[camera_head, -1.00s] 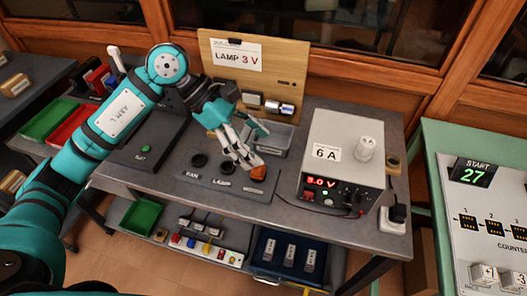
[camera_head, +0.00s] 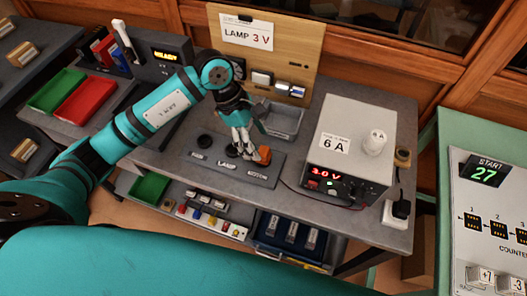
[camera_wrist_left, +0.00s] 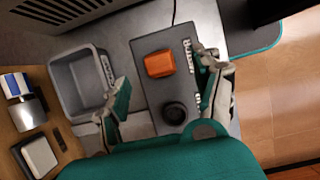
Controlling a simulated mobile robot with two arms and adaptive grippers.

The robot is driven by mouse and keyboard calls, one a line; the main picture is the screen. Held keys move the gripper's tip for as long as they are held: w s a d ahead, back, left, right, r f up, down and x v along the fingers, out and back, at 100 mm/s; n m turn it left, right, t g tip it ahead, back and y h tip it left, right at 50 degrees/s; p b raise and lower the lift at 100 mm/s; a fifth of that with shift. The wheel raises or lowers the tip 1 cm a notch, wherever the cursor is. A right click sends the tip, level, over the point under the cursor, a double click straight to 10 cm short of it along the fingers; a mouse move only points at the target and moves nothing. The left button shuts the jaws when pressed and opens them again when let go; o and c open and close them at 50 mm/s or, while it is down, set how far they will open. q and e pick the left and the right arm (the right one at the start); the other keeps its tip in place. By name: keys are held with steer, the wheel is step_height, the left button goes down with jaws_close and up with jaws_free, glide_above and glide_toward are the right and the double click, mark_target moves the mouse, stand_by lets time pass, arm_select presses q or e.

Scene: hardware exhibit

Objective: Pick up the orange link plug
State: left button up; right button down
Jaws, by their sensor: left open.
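The orange link plug (camera_head: 264,154) sits on a dark panel (camera_head: 205,176) on the grey workbench, at the panel's right end in the head view. In the left wrist view the orange link plug (camera_wrist_left: 159,64) is a small block next to a dark round socket (camera_wrist_left: 175,113). My left gripper (camera_head: 250,146) reaches down over the panel, beside the plug in the head view. In the wrist view the left gripper (camera_wrist_left: 163,82) is open, with one finger on each side of the plug and visible gaps between. My right gripper is not in view.
A power supply (camera_head: 350,145) reading 3.0 V stands right of the panel. A grey bin (camera_head: 284,121) is behind the plug, before a wooden board (camera_head: 290,50) marked LAMP 3 V. Green and red trays lie left. A lower shelf holds several small parts.

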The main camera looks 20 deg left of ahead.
mark_target(263, 150)
arm_select(q)
steer(key=shift+d+f, duration=0.15)
steer(key=shift+f, duration=0.05)
steer(key=p+x, duration=0.2)
steer(key=x, duration=0.1)
steer(key=shift+d+f, duration=0.15)
steer(key=shift+f, duration=0.15)
steer(key=shift+d+f, duration=0.2)
steer(key=shift+f, duration=0.4)
steer(key=shift+w, duration=0.1)
steer(key=c, duration=1.2)
steer(key=shift+c, duration=0.2)
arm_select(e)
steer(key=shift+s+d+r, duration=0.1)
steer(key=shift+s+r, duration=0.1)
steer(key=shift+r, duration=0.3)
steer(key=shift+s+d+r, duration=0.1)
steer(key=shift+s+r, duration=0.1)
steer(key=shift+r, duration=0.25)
arm_select(q)
steer(key=shift+r, duration=0.1)
